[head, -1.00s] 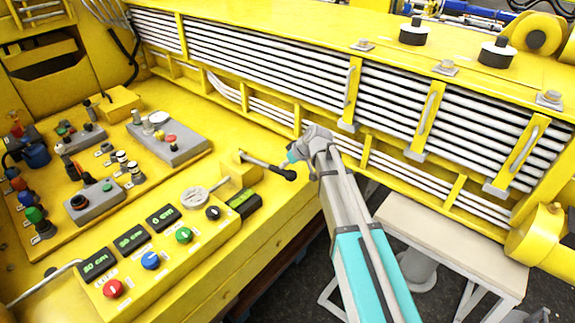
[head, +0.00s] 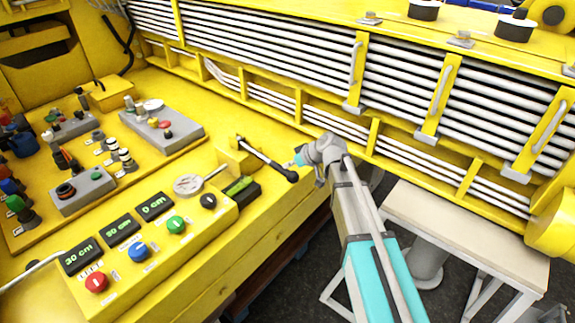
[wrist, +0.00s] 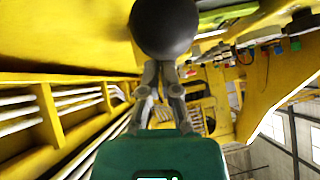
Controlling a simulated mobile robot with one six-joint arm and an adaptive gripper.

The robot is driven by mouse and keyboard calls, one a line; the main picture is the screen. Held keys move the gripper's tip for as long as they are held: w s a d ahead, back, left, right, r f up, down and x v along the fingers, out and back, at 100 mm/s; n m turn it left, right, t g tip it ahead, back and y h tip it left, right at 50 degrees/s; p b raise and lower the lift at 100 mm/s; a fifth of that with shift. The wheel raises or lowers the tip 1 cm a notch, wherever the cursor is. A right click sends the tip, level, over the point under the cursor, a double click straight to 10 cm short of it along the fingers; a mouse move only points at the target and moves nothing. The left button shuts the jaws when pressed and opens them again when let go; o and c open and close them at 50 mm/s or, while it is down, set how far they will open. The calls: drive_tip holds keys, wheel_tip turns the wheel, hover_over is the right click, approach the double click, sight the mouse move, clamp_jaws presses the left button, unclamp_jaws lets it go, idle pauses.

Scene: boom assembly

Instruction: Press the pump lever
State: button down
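The pump lever (head: 262,157) is a dark rod ending in a black ball knob, on a yellow block (head: 238,159) at the console's right end. In the head view it slants down to the right. My gripper (head: 300,160) is beside the knob at its upper right; I cannot tell whether they touch. In the wrist view the knob (wrist: 165,25) is large at the top, in front of the fingertips and partly hiding them. The gripper's grey fingers (wrist: 160,70) run close together and look shut, with the knob not between them.
The yellow console carries knobs, green-lit displays (head: 121,230) and a round white gauge (head: 188,185). Grey button boxes (head: 160,126) stand behind. A yellow boom with white pipes (head: 280,65) runs along the back. A pale table (head: 465,235) stands at the right.

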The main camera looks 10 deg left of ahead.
drive_tip(key=shift+s+d+f, duration=0.1)
drive_tip(key=shift+s+f, duration=0.15)
drive_tip(key=shift+s, duration=0.15)
drive_tip(key=shift+r, duration=0.15)
drive_tip(key=shift+w+r+p, duration=0.2)
drive_tip(key=shift+r+p, duration=0.15)
drive_tip(key=shift+p, duration=0.25)
drive_tip(key=w+r+p+v, duration=0.1)
drive_tip(key=p+v, duration=0.8)
drive_tip(key=v, duration=0.3)
drive_tip(key=shift+a+r, duration=0.25)
idle(1.9)
